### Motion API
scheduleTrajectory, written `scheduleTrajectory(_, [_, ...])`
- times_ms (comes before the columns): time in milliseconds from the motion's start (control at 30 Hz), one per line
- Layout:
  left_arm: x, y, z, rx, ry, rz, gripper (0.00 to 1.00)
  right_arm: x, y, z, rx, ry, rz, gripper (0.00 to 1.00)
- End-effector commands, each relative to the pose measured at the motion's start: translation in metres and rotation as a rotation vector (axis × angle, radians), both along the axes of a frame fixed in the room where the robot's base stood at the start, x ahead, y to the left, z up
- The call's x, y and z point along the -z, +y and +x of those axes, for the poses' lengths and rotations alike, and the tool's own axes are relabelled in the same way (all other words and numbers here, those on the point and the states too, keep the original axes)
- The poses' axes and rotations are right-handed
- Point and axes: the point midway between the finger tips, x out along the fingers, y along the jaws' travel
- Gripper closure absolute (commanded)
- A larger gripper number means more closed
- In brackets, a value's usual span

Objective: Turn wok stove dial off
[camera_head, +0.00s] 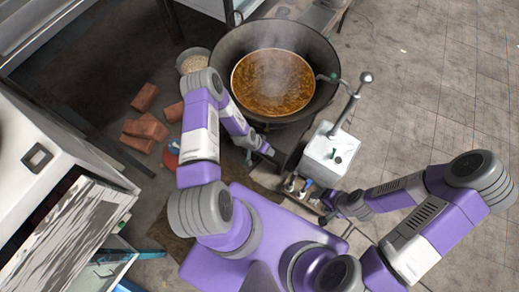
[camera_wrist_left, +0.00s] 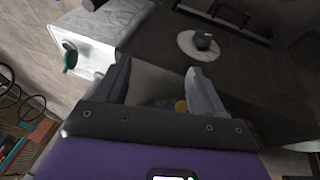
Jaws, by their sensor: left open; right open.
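A round white dial with a dark knob (camera_wrist_left: 203,41) sits on the dark stove face in the left wrist view, just beyond my left fingertips. My left gripper (camera_wrist_left: 158,66) is open, its two fingers apart with nothing between them. It is short of the knob and does not touch it. In the head view my left gripper (camera_head: 264,151) is beside the stove front below the wok, and the dial cannot be made out there. The wok (camera_head: 322,62) holds steaming brown liquid. My right gripper (camera_head: 325,210) is open, low beside the white box.
A white box (camera_head: 326,152) with a lever stands right of the stove; it also shows in the left wrist view (camera_wrist_left: 93,55). Small bottles (camera_head: 296,186) stand before it. Bricks (camera_head: 145,130) and a pot (camera_head: 193,60) are at left. The floor at right is clear.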

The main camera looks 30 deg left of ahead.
Motion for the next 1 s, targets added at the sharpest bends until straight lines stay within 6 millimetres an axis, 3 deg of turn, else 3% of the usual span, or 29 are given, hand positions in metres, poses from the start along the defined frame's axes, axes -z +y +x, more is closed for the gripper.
scheduleTrajectory(33, [0.035, 0.012, 0.004, 0.006, -0.017, 0.019, 0.31, 0.023, 0.000, 0.000, 0.000, 0.000, 0.000, 0.31])
scheduleTrajectory(200, [0.088, 0.044, 0.014, 0.044, -0.065, 0.078, 0.31, 0.050, 0.000, 0.000, 0.000, 0.000, 0.000, 0.31])
scheduleTrajectory(433, [0.114, 0.060, 0.019, 0.069, -0.088, 0.112, 0.31, 0.062, 0.000, 0.000, 0.000, -0.001, 0.000, 0.31])
scheduleTrajectory(800, [0.165, 0.051, 0.038, 0.069, -0.089, 0.112, 0.31, 0.088, 0.000, 0.000, 0.000, -0.001, 0.000, 0.31])
scheduleTrajectory(1000, [0.178, 0.048, 0.044, 0.069, -0.088, 0.112, 0.31, 0.095, 0.000, 0.000, 0.000, 0.000, 0.000, 0.31])
